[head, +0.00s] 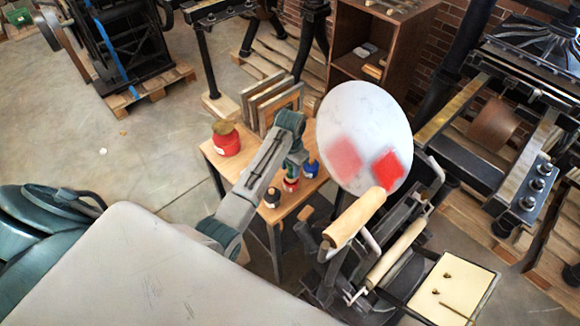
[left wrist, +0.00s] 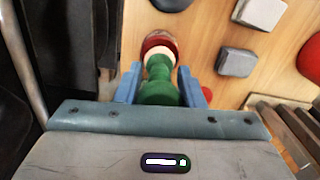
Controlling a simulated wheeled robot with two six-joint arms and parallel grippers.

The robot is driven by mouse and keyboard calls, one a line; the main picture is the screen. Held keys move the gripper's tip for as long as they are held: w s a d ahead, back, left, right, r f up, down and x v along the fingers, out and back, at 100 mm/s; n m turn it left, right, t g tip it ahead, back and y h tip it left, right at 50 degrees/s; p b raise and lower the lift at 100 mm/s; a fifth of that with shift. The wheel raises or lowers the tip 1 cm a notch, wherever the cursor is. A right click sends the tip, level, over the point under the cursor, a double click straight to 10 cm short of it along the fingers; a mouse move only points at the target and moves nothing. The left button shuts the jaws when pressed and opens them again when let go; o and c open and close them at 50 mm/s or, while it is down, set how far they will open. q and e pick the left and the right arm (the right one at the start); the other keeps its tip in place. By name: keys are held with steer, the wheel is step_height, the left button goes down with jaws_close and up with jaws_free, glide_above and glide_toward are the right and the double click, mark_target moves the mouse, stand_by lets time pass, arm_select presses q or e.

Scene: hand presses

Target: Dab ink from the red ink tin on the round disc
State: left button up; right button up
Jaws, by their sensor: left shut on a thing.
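My left gripper (head: 293,160) is over the small wooden table and shut on a dabber with a green handle (left wrist: 158,88). The dabber's pale lower end is at a small red tin (head: 291,185), which shows as a dark red ring in the left wrist view (left wrist: 156,40). I cannot tell if the pad touches the ink. The round disc (head: 362,110) is pale and tilted, up and right of the gripper. It bears a faint red patch (head: 345,158) and a stronger red patch (head: 387,170). My right gripper is not in view.
A blue tin (head: 311,168) and a black tin (head: 272,197) stand beside the red one on the table (head: 215,160). A larger red can (head: 226,140) stands at its left. Wooden frames (head: 275,103) lean behind. The press's wooden roller (head: 355,217) is in front of the disc.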

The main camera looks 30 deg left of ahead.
arm_select(q)
steer(key=shift+f, duration=0.4)
stand_by(1.3)
steer(key=shift+r, duration=2.05)
